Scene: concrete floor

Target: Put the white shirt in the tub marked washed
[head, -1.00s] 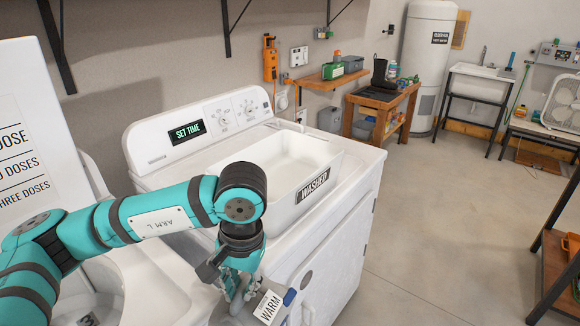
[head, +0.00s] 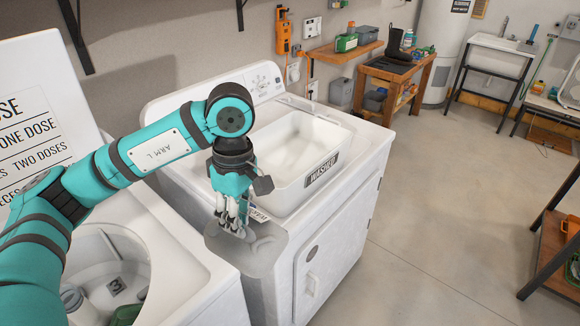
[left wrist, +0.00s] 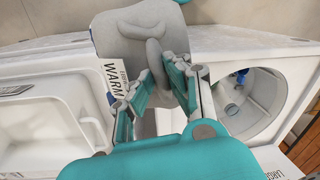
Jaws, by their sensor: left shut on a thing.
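My left gripper (head: 232,222) is shut on a grey, smooth, cloth-like thing (head: 258,248) with a white tag reading WARM. It holds the thing near the front left of the right-hand machine, above the gap between the two machines. In the left wrist view the grey thing (left wrist: 150,28) hangs beyond the fingers, its tag (left wrist: 115,72) beside it. The white tub marked WASHED (head: 318,168) stands on the right-hand machine, just right of the gripper, and looks empty. I cannot tell a plainly white shirt apart. My right gripper is not in view.
The left-hand machine has an open drum (head: 92,250) with several things inside, including a green one and a label 3. Its raised lid (head: 35,110) stands at the left. The concrete floor (head: 440,220) on the right is clear. A shelf unit (head: 555,250) stands at the right edge.

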